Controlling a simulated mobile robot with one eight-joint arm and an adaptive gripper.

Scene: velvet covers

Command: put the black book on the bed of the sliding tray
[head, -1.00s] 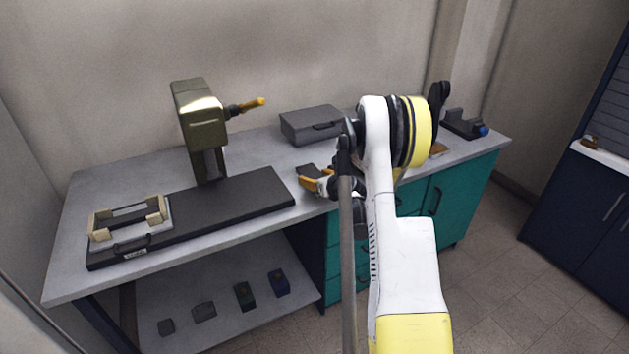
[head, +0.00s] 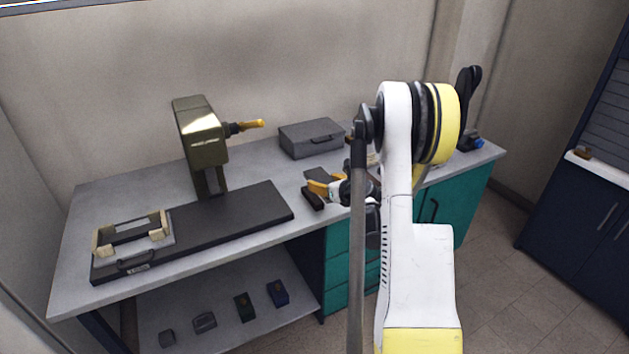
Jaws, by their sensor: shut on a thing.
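My gripper (head: 313,187) has yellow-orange fingers and is over the middle of the bench. It is shut on a dark flat thing that looks like the black book (head: 312,198). Dark parts show on both sides of the fingers; I cannot tell whether they are all one thing or whether it touches the bench. The sliding tray (head: 165,240) is at the left end of the long black base (head: 235,210), well left of my gripper. Its bed is grey, with pale wooden corner pieces around it and a black bar across it.
An olive press (head: 201,135) with an orange-tipped handle stands behind the base. A grey case (head: 311,138) stands at the bench's back. Several small dark things lie on the lower shelf (head: 230,325). Bare bench top (head: 265,168) lies between press and gripper.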

